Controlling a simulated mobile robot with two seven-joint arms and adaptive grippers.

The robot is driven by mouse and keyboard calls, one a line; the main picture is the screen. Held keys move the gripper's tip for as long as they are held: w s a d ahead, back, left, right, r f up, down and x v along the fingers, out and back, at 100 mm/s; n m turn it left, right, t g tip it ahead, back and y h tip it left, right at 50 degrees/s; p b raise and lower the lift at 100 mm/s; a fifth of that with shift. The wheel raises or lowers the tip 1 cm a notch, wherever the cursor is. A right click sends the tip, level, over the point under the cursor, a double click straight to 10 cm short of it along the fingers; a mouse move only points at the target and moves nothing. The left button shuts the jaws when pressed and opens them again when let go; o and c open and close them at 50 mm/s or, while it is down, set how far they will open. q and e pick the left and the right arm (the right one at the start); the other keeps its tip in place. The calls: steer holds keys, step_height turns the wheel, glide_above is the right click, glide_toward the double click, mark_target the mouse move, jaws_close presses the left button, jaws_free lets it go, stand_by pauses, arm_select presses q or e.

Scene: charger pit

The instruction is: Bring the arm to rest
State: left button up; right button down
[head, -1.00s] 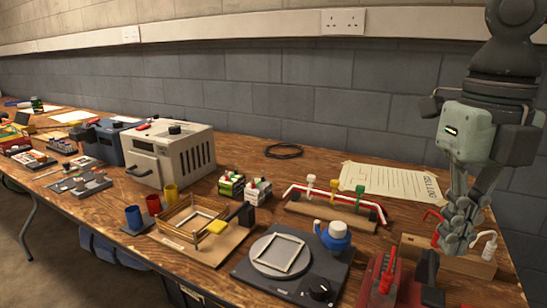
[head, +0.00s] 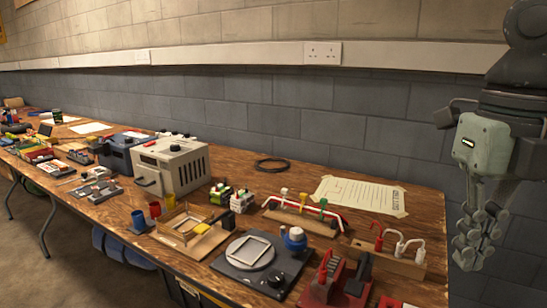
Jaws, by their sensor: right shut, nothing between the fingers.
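My right gripper (head: 475,252) hangs at the right edge of the head view with its fingers pointing down. Its fingers are together and nothing shows between them. In the picture it lies to the right of the wooden table's (head: 432,212) right end, apart from the objects on it. The wooden block with red and white hooks (head: 398,263) is the nearest object to its left. My left gripper is not in view.
On the table stand a red device (head: 325,282), a turntable-like plate (head: 250,252) with a blue pot (head: 294,238), a rack with a red-white bar (head: 300,217), a taped paper (head: 358,194) and a beige box (head: 172,165). A block wall runs behind.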

steer(key=w+a+m+t+y+b, duration=0.1)
steer(key=w+a+m+t+y, duration=0.4)
steer(key=w+y, duration=0.6)
steer(key=w+d+f+m+t, duration=0.2)
steer(key=w+d+m+t, duration=0.4)
steer(key=d+t, duration=0.2)
steer(key=w+d+f+m+t+h+b, duration=0.15)
steer(key=d+f+m+t+h, duration=0.25)
steer(key=d+f+m+h, duration=1.05)
steer(key=s+f+m+g, duration=0.3)
steer(key=s+f, duration=0.2)
steer(key=f, duration=0.7)
steer(key=s+f+m+g, duration=0.4)
steer(key=s+f, duration=0.1)
steer(key=f, duration=0.8)
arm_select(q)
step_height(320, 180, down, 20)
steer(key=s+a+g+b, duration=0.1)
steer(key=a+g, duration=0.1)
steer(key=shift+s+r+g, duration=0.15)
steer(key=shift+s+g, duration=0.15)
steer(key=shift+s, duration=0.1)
arm_select(e)
steer(key=s+a+f+m+g+y, duration=0.1)
steer(key=s+a+f+g, duration=0.6)
steer(key=s+a+f, duration=0.7)
steer(key=shift+s+a+m+y, duration=0.15)
steer(key=shift+s+m+y, duration=0.2)
steer(key=shift+s+y, duration=0.2)
